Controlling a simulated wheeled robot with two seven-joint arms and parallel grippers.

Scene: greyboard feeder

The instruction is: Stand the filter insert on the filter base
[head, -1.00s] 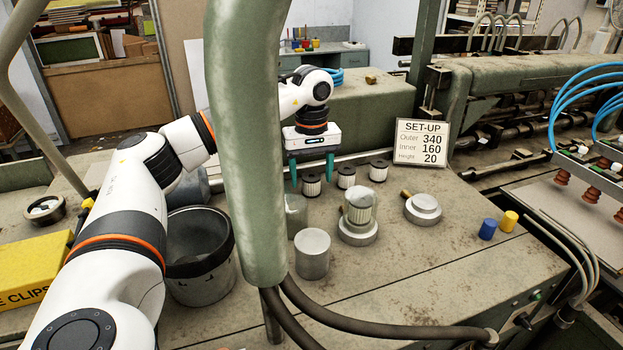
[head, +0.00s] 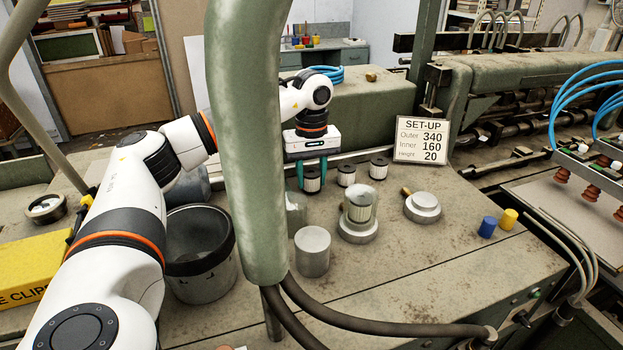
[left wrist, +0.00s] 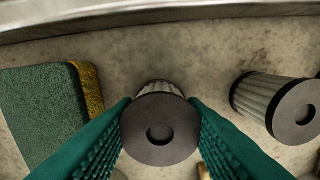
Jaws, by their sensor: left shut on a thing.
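Several details of three black-capped, pleated filter inserts show at the back of the bench. My left gripper (head: 312,182) is shut on the leftmost filter insert (head: 312,179), which stands upright on the bench. In the left wrist view the green fingers (left wrist: 160,128) press on both sides of this insert's dark round cap (left wrist: 160,128). The other inserts (head: 346,175) (head: 378,169) stand to its right. A bare, stepped metal filter base (head: 423,209) with a brass fitting sits further right. Another base (head: 357,233) carries a clear bowl with a pleated insert inside. My right gripper is not in view.
A green post (head: 245,140) blocks part of the bench. A grey metal cylinder (head: 312,252) and a clear cup (head: 296,216) stand near it. A sponge (left wrist: 42,108) lies left of the gripped insert. Blue (head: 488,227) and yellow (head: 508,219) pieces lie to the right.

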